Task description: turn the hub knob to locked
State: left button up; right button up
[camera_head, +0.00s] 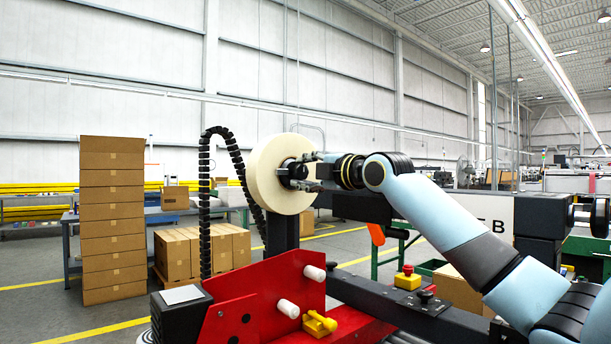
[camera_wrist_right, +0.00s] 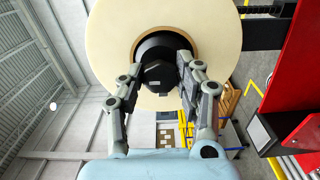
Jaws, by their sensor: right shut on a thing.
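The hub knob (camera_head: 291,173) is a dark, faceted knob at the centre of a large cream roll (camera_head: 264,190). It also shows in the wrist view (camera_wrist_right: 159,76), in front of a black hub with a brown core ring around it. My right gripper (camera_head: 309,172) comes in from the right and is shut on the knob, one finger on each side. In the wrist view its fingers (camera_wrist_right: 160,84) flank the knob. I cannot read any lock marking on the knob. My left gripper is not in view.
Below the roll stand a red machine plate (camera_head: 265,300) with white rollers, a yellow clamp (camera_head: 319,323) and a yellow box with a red button (camera_head: 407,278). A black cable chain (camera_head: 204,205) arches left of the roll. Stacked cartons (camera_head: 112,220) stand farther left.

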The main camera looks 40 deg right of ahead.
jog(key=shift+f+n, duration=0.1)
jog(key=shift+n, duration=0.2)
dwell(0.4)
jog(key=o, duration=1.1)
jog(key=shift+o, duration=0.2)
jog(key=s, duration=0.7)
jog(key=shift+s+d, duration=0.25)
